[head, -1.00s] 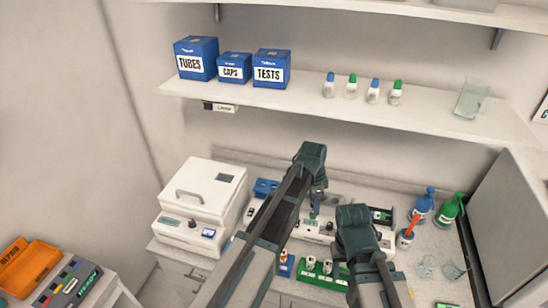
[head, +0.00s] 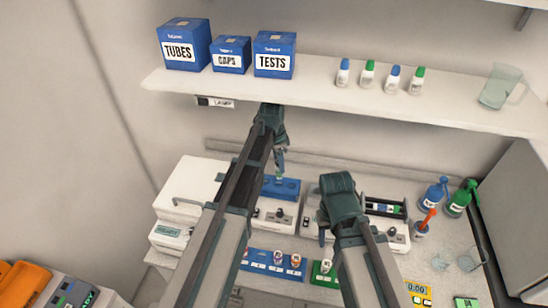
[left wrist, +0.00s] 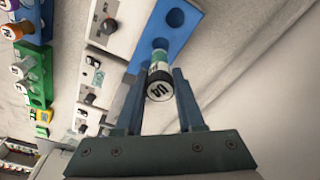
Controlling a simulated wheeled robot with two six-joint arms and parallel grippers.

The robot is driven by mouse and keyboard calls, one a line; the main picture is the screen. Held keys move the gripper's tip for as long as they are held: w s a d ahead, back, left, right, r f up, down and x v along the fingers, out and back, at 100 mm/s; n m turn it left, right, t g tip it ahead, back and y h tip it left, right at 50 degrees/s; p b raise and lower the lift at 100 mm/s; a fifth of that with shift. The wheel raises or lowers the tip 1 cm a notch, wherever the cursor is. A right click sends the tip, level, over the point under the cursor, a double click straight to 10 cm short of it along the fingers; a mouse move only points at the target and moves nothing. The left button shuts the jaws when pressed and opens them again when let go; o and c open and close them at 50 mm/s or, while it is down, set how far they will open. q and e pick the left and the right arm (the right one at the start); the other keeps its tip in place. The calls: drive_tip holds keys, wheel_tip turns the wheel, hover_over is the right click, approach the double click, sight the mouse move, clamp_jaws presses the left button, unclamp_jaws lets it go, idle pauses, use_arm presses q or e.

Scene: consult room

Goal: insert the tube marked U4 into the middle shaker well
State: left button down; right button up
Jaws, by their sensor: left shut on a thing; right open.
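My left gripper (head: 280,160) is shut on a tube (left wrist: 159,82) with a white cap and a green-and-white body. The cap's dark mark looks like U4 in the left wrist view. The tube points down at the blue shaker block (head: 291,184), which also shows in the left wrist view (left wrist: 184,32). An open well (left wrist: 175,17) shows at the block's far end. The tube's lower end lies over or at another well; I cannot tell whether it has entered. My right gripper (head: 322,232) is open and empty, left of its wrist, above the bench.
A blue rack (head: 270,262) with several capped tubes and a green rack (head: 322,272) stand in front. A white lidded machine (head: 188,190) is at the left. Blue (head: 432,195) and green (head: 462,198) bottles stand at the right. A shelf (head: 330,92) overhangs the back.

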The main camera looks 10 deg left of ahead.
sight(279, 176)
use_arm(q)
drive_tip(key=shift+w+a, duration=0.1)
drive_tip(key=shift+f, duration=0.1)
drive_tip(key=shift+f+b, duration=1.15)
drive_tip(key=shift+b, duration=0.1)
drive_tip(key=shift+f+b, duration=0.3)
drive_tip(key=shift+b, duration=0.05)
drive_tip(key=shift+f+b, duration=2.15)
drive_tip(key=shift+f, duration=0.05)
drive_tip(key=shift+c, duration=2.2)
unclamp_jaws()
